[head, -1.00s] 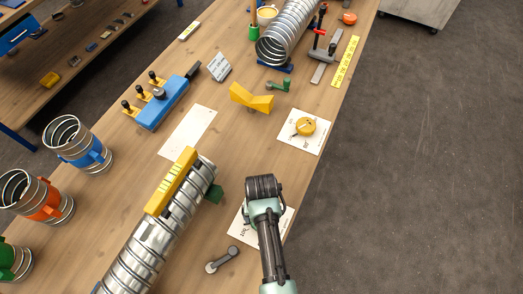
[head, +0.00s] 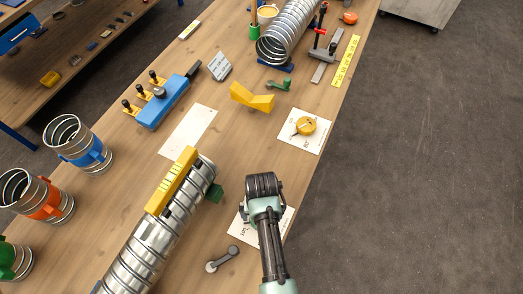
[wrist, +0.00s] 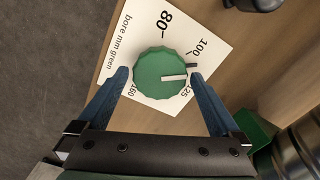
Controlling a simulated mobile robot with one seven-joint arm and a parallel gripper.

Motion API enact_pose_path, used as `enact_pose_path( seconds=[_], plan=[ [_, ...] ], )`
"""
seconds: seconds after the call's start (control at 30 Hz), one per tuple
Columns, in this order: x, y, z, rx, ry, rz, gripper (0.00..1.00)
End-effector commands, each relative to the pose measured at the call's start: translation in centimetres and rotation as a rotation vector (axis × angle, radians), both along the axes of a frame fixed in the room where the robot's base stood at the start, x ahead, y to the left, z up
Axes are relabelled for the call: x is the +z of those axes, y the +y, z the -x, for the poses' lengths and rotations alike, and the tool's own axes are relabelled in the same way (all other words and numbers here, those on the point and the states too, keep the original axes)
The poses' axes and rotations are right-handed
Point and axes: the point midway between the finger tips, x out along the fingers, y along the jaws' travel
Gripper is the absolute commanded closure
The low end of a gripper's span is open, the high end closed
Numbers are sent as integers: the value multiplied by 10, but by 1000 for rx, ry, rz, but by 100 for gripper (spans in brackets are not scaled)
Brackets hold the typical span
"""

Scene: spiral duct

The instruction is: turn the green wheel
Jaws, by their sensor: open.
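The green wheel (wrist: 160,74) is a round, ribbed knob with a white pointer line, lying on a white card (wrist: 208,42) marked 80, 100, 125 and 160. In the wrist view its pointer is directed right, between the 100 and 125 marks. My gripper (wrist: 158,76) is open, with one blue finger on each side of the wheel. The right fingertip is close to the wheel's edge; I cannot tell whether either finger touches it. In the head view my gripper (head: 264,188) is over the card (head: 275,228) and mostly hides the wheel.
A spiral metal duct (head: 150,240) with a yellow level (head: 172,182) lies to the left of my gripper. A grey crank-like piece (head: 222,258) lies nearby on the table. A yellow wheel (head: 306,126) sits on another card farther back. The table's right edge is close.

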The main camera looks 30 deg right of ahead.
Motion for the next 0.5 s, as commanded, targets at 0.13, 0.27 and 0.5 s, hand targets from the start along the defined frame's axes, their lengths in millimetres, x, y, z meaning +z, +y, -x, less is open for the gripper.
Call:
enact_pose_path(
  seconds=[0.13, 0.27, 0.5],
  plan=[
    [17, 0, -1, 1, -4, 1, 0],
    [42, 0, -1, 0, -7, 2, 0],
    [91, -1, -2, 0, -8, 3, 0]
  ],
)
